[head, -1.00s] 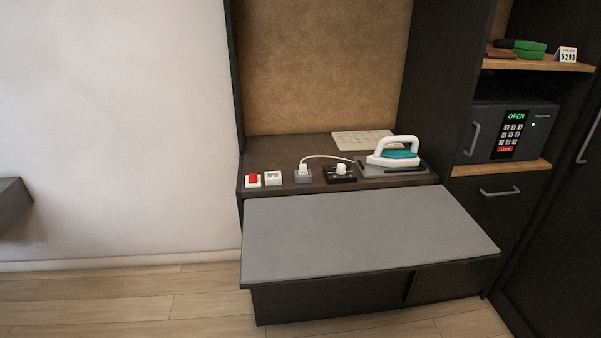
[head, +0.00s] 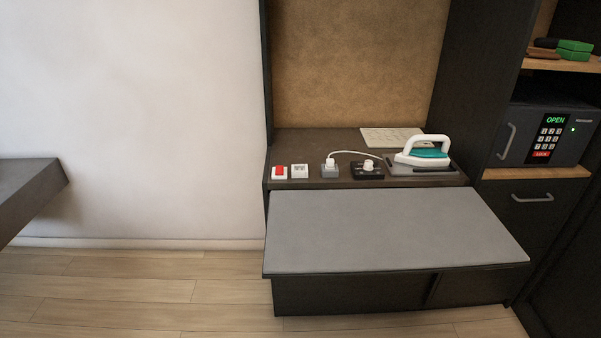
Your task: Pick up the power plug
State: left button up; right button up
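A white power plug (head: 330,161) sits upright in a small grey socket block (head: 330,172) on the dark vanity top. A white cord (head: 352,153) arcs from the plug to the right, towards the iron (head: 424,151). The iron is white and teal and rests on a dark grey pad (head: 398,168). Neither of my grippers shows in the head view.
A red switch (head: 279,172) and a white socket (head: 299,171) stand left of the plug. A black block with a white knob (head: 368,168) stands to its right. A grey board (head: 390,230) juts out in front. A dark ledge (head: 30,185) is at far left.

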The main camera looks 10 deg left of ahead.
aim_at(329, 163)
jog(key=i+j+z, duration=0.25)
jog(key=j, duration=0.3)
jog(key=i+j+z, duration=0.25)
jog(key=j, duration=0.3)
jog(key=j+z, duration=0.2)
jog(key=j, duration=0.4)
jog(key=j+z, duration=0.25)
jog(key=j, duration=0.4)
jog(key=i, duration=0.05)
